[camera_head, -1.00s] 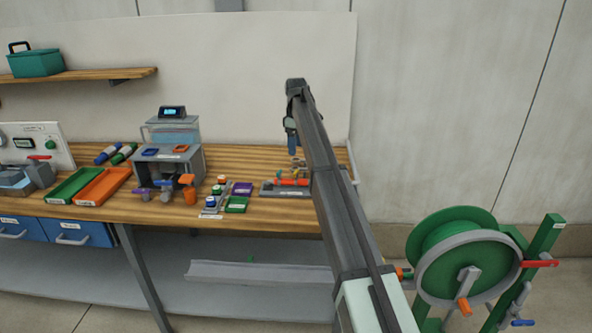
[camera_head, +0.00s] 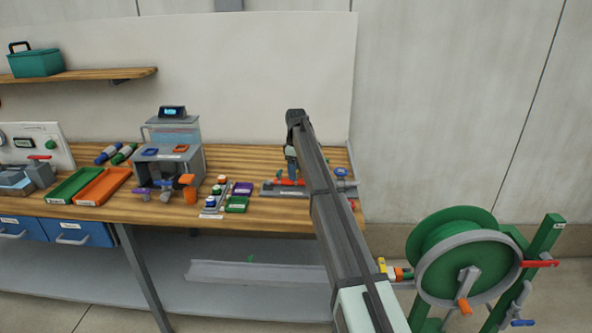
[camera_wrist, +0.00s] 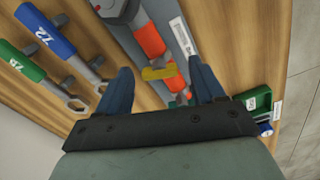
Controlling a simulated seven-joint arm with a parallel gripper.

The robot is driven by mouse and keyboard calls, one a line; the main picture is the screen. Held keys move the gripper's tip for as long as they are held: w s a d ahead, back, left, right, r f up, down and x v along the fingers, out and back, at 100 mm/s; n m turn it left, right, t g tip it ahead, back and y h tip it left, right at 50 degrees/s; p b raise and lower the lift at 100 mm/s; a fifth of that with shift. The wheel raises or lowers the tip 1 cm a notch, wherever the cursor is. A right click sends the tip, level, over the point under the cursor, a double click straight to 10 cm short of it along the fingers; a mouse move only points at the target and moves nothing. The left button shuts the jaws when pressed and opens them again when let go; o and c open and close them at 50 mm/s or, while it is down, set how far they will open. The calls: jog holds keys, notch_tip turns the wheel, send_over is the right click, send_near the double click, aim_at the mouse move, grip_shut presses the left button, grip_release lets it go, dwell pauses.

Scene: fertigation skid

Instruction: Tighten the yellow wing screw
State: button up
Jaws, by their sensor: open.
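The yellow wing screw (camera_wrist: 159,73) shows in the wrist view on a grey fixture with orange-red pipe parts (camera_wrist: 150,42). My gripper (camera_wrist: 161,68) is open, with one dark blue finger on each side of the screw. Gaps show between the screw and both fingers; I cannot tell the height of the fingertips over it. In the head view my gripper (camera_head: 291,166) is low over the pipe fixture (camera_head: 272,189) at the right of the bench. My arm and gripper hide the screw there.
A blue-handled wrench (camera_wrist: 47,30) and a green-handled wrench (camera_wrist: 22,65) lie left in the wrist view. A green box (camera_wrist: 259,101) is close at the right. In the head view, a grey stand (camera_head: 168,166) and small coloured boxes (camera_head: 237,204) are left of the fixture.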

jog(key=c, duration=1.1)
jog(key=shift+o, duration=0.2)
jog(key=m, duration=0.6)
jog(key=shift+m, duration=0.4)
jog(key=m, duration=0.3)
jog(key=shift+m, duration=2.1)
